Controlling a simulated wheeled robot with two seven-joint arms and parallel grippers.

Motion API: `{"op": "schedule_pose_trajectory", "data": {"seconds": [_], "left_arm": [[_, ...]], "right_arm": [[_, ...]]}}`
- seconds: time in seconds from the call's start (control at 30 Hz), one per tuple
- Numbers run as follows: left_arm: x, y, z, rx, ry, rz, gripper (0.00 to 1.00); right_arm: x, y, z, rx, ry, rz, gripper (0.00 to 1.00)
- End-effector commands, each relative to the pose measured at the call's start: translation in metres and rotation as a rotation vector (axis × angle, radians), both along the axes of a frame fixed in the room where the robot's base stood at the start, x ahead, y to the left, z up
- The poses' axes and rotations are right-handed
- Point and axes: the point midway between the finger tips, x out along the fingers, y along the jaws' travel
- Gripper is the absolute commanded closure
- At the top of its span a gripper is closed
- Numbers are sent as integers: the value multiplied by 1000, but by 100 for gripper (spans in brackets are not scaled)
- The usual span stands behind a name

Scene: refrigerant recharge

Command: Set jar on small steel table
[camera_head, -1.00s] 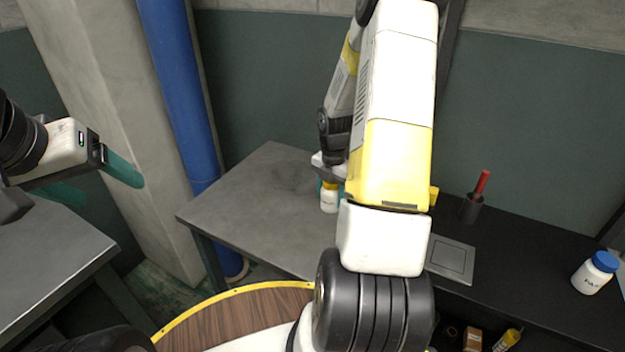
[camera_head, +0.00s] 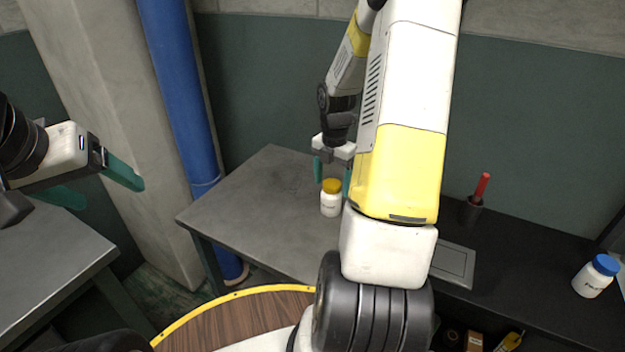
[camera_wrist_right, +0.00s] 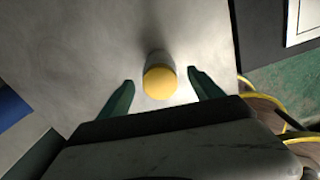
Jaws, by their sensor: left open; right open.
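A white jar with a yellow lid (camera_head: 331,198) stands upright on the small steel table (camera_head: 245,205). My right gripper (camera_head: 333,176) is open just above and behind the jar, with its green fingers apart. In the right wrist view the jar's yellow lid (camera_wrist_right: 160,83) shows between the two open fingers (camera_wrist_right: 160,95), apart from both. The right arm hides the table's right part in the head view. My left gripper (camera_head: 100,185) is open and empty at the left, above another grey table.
A grey table (camera_head: 50,255) is at the lower left. A black counter (camera_head: 530,255) at the right holds a blue-lidded white jar (camera_head: 592,279) and a red-handled tool in a dark cup (camera_head: 472,210). A blue pipe (camera_head: 180,90) stands behind the steel table.

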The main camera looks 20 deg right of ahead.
Motion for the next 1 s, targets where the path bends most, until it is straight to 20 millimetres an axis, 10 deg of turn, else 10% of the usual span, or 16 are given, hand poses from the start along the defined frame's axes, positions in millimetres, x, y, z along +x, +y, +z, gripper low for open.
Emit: {"op": "schedule_pose_trajectory", "data": {"seconds": [0.47, 1.0], "left_arm": [[0, 0, 0, 0, 0, 0, 26], [0, 0, 0, 0, 0, 0, 26]], "right_arm": [[-3, 9, 71, -7, -24, -81, 25], [-126, 138, 224, 384, -273, -1503, 25]]}}
